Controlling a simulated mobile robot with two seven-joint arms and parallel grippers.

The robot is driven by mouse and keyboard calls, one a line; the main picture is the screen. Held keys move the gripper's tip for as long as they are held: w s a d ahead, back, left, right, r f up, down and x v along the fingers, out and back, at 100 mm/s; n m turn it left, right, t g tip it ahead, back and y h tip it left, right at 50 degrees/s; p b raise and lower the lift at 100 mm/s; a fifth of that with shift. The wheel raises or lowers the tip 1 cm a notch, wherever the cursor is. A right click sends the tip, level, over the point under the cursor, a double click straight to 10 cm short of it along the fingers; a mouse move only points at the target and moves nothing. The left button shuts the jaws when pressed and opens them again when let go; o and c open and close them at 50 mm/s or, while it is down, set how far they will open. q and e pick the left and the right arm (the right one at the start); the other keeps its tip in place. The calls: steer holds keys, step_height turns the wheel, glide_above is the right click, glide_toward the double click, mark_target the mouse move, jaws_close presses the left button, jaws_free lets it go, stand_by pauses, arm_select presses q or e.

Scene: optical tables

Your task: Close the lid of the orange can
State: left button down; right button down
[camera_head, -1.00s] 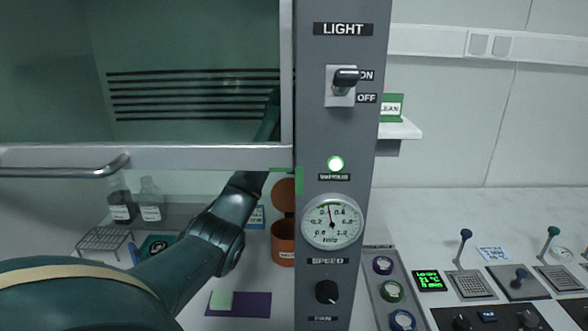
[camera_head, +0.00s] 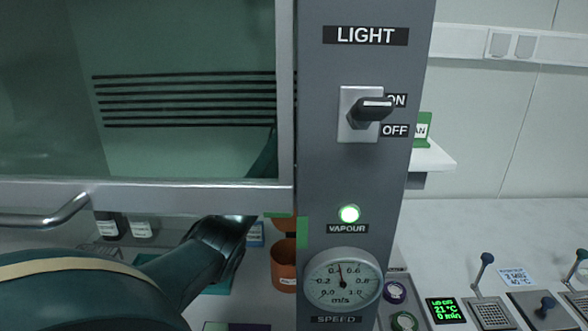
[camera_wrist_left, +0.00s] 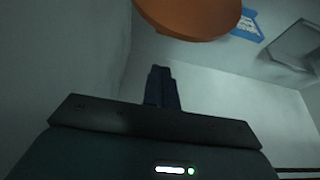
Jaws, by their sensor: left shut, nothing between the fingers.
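The orange can (camera_head: 284,268) stands inside the cabinet, partly cut off by the grey post on its right. Its orange lid (camera_head: 284,224) is raised above the can's back, and its top is hidden by the sash frame. My left arm reaches under the sash and up behind the glass; its gripper cannot be made out in the head view. In the left wrist view my left gripper (camera_wrist_left: 162,88) is shut and empty. A round orange part (camera_wrist_left: 190,14), can or lid, shows beyond the fingers at the top, apart from them in the picture. My right gripper is out of view.
The cabinet's sash (camera_head: 150,193) with its bar handle hangs across the opening. The grey control post (camera_head: 335,180) stands close on the right of the can. Bottles (camera_head: 141,228) stand at the back left, and a purple pad (camera_head: 240,327) lies in front.

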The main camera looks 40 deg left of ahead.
arm_select(q)
steer(key=shift+s+d+f+p, duration=0.8)
steer(key=shift+s+f+p, duration=0.1)
steer(key=shift+s+f, duration=0.1)
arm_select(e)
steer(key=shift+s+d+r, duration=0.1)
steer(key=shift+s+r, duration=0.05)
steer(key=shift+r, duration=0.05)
